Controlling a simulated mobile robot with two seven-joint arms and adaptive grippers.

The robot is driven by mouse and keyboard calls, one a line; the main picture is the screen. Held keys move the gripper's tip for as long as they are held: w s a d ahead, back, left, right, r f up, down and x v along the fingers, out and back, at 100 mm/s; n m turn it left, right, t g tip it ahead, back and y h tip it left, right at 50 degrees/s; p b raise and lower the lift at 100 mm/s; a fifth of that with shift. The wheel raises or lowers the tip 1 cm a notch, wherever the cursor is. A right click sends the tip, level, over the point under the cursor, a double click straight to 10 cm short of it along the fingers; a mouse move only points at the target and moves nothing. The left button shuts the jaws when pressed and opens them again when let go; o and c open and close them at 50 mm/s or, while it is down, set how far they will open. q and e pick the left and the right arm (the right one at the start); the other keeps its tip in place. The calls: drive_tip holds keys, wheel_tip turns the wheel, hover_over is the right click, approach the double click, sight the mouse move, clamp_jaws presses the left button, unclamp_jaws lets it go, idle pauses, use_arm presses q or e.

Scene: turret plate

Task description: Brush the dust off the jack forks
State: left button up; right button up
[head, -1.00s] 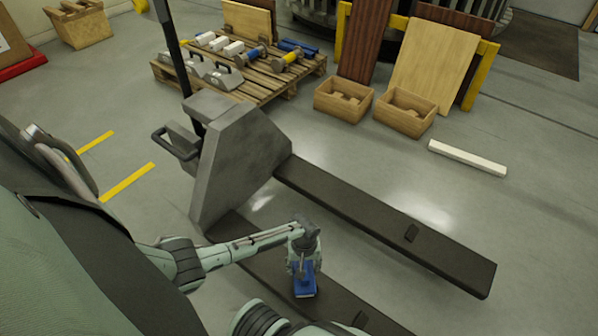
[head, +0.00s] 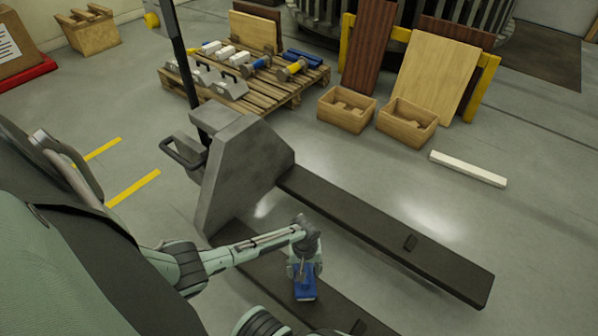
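The grey pallet jack (head: 235,165) stands in mid-view with its two dark forks pointing to the lower right. The far fork (head: 350,210) is in plain view and no gripper is near it. The near fork (head: 345,308) is partly hidden by my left arm and cut off by the bottom edge. My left gripper (head: 303,270) is shut on a blue brush (head: 305,287), held head-down over the near fork. I cannot tell if the brush touches the fork. No distinct dust shows on either fork. My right gripper is not in view.
A pallet (head: 275,95) with tools and blocks stands behind the jack. Two wooden boxes (head: 346,110) (head: 407,123) sit before leaning boards. A white bar (head: 468,168) lies on the floor at right.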

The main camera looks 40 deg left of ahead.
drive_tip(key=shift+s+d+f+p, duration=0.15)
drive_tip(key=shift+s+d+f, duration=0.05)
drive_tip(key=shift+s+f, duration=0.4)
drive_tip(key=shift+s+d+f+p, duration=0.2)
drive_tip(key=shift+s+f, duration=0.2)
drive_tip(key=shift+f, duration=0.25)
